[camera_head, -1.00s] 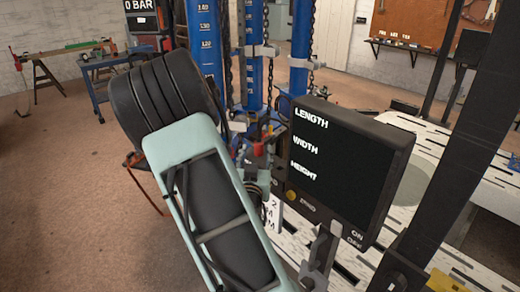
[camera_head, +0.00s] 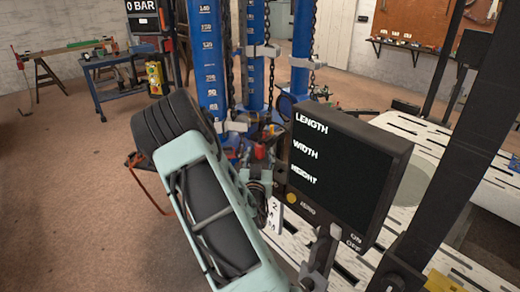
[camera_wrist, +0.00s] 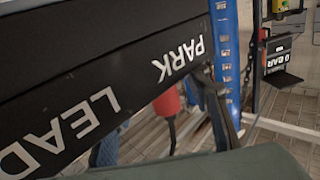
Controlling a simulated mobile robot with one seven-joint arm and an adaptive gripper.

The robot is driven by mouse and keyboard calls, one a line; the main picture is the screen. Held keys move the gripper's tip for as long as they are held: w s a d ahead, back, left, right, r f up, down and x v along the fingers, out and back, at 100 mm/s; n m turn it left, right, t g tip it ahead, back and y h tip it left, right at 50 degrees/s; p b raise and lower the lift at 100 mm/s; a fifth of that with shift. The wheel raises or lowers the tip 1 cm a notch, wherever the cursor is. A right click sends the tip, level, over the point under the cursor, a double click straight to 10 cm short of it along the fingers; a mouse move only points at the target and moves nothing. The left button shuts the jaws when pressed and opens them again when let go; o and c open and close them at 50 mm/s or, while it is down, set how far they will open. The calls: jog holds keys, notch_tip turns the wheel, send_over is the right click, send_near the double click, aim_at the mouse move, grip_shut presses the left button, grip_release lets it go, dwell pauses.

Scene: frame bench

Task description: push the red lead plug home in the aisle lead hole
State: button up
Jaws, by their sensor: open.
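The red lead plug (camera_head: 260,151) shows as a small red spot just left of the black display box in the head view. In the wrist view a red cylinder (camera_wrist: 167,102), which looks like the plug, hangs by the edge of a black panel (camera_wrist: 60,85) lettered LEAD and PARK. A dark lead seems to run down from it. My gripper (camera_head: 262,185) is just below the red plug in the head view, partly hidden by my arm. It is open; whether it touches the plug cannot be told. I cannot make out the aisle lead hole.
The display box (camera_head: 345,165) lettered LENGTH, WIDTH and HEIGHT stands close right of my gripper. Blue posts (camera_head: 208,65) with chains rise behind. A white slotted bench (camera_head: 455,160) lies right, behind a dark upright (camera_head: 450,150).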

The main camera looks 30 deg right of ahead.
jog(key=shift+w+d, duration=0.2)
jog(key=shift+w, duration=0.05)
jog(key=shift+c, duration=0.2)
grip_shut()
jog(key=shift+r, duration=0.1)
